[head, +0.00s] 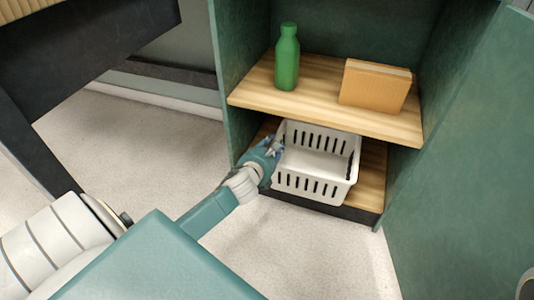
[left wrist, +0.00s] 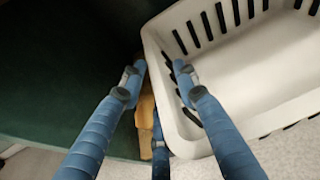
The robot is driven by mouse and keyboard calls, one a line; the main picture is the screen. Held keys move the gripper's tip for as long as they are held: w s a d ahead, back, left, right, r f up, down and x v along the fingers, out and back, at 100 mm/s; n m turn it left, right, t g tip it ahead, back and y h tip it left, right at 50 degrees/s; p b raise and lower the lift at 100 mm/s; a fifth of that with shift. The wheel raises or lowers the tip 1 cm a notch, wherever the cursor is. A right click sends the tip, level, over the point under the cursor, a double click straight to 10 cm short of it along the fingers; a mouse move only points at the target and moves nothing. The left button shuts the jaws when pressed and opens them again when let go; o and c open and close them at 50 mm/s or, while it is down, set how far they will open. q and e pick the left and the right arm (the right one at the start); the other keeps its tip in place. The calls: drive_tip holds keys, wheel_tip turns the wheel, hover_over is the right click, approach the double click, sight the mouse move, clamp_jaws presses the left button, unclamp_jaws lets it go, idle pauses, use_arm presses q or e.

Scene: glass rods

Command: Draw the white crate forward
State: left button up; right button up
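The white slotted crate (head: 312,189) stands on the lower shelf of the green cabinet, with its front at the shelf's front edge. It looks empty. My left gripper (head: 274,146) is at the crate's left side wall. In the left wrist view, the fingers of my left gripper (left wrist: 158,69) are spread around the wall of the crate (left wrist: 177,128). One finger is inside the crate, and another is outside by the cabinet side. A gap shows between fingers and wall.
The wooden upper shelf (head: 262,98) above the crate holds a green bottle (head: 287,58) and an orange-brown box (head: 375,87). The cabinet's left wall (head: 228,100) is close to my left gripper. A green panel (head: 465,190) stands at right. The pale floor (head: 320,250) before the crate is clear.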

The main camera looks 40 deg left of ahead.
use_arm(q)
drive_tip(key=v, duration=0.8)
drive_tip(key=shift+s, duration=0.2)
drive_tip(key=shift+r, duration=0.1)
